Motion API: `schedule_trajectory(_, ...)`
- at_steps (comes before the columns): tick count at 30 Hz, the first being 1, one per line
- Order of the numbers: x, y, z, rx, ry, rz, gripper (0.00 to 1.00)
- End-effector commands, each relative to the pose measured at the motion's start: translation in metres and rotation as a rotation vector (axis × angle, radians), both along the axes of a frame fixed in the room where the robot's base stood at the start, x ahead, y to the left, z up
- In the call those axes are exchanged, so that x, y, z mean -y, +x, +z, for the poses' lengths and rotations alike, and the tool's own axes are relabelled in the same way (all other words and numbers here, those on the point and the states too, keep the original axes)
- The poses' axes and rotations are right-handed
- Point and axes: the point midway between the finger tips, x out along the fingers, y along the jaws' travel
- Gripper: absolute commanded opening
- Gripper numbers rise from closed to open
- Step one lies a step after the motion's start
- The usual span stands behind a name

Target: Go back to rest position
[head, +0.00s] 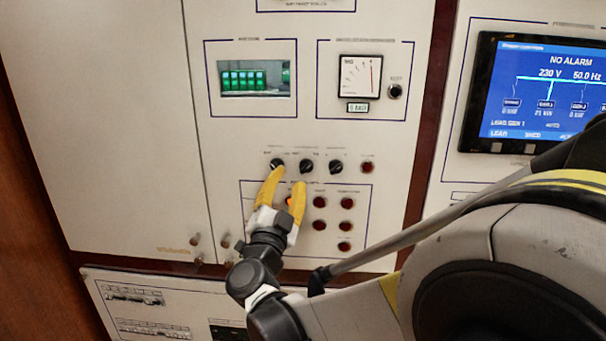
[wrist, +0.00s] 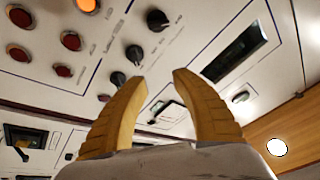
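My gripper (head: 288,177) is in front of the pale switch panel (head: 225,150), with its two yellow fingers spread apart and nothing between them. In the head view, its left fingertip overlaps the lower edge of the leftmost black rotary knob (head: 277,164); I cannot tell whether they touch. The middle knob (head: 306,166) and right knob (head: 336,167) are just right of the fingers. In the wrist view, the open fingers (wrist: 160,77) point toward the panel, and the three black knobs show beyond and to the left of them.
A red button (head: 367,168) is right of the knobs. Several dark red buttons (head: 347,202) and a lit orange lamp (head: 290,202), partly hidden by a finger, sit below. Above are a meter (head: 360,76) and a green display (head: 257,78). A blue screen (head: 545,90) is at right.

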Motion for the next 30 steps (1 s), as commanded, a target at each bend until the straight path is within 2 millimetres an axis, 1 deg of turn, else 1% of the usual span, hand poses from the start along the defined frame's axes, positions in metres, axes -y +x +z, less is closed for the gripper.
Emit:
schedule_trajectory(1,0.01,-0.001,0.018,0.004,-0.049,0.051,0.32)
schedule_trajectory(3,0.017,-0.005,0.037,-0.012,-0.136,0.145,0.32)
schedule_trajectory(4,0.02,-0.009,0.042,-0.027,-0.175,0.184,0.32)
schedule_trajectory(6,0.028,-0.02,0.044,-0.082,-0.27,0.269,0.32)
schedule_trajectory(8,0.038,-0.034,0.036,-0.15,-0.347,0.332,0.32)
schedule_trajectory(11,0.063,-0.064,0.006,-0.306,-0.468,0.413,0.32)
schedule_trajectory(14,0.1,-0.105,-0.041,-0.509,-0.567,0.46,0.32)
schedule_trajectory(15,0.117,-0.124,-0.063,-0.602,-0.598,0.467,0.32)
schedule_trajectory(17,0.144,-0.154,-0.094,-0.737,-0.635,0.469,0.32)
schedule_trajectory(18,0.16,-0.173,-0.112,-0.821,-0.65,0.463,0.32)
schedule_trajectory(20,0.184,-0.201,-0.137,-0.938,-0.666,0.451,0.32)
schedule_trajectory(21,0.198,-0.218,-0.152,-1.008,-0.672,0.44,0.32)
schedule_trajectory(24,0.225,-0.254,-0.178,-1.147,-0.674,0.411,0.32)
schedule_trajectory(25,0.232,-0.263,-0.184,-1.18,-0.673,0.403,0.32)
schedule_trajectory(27,0.242,-0.277,-0.193,-1.234,-0.673,0.389,0.32)
schedule_trajectory(30,0.25,-0.288,-0.199,-1.273,-0.669,0.378,0.32)
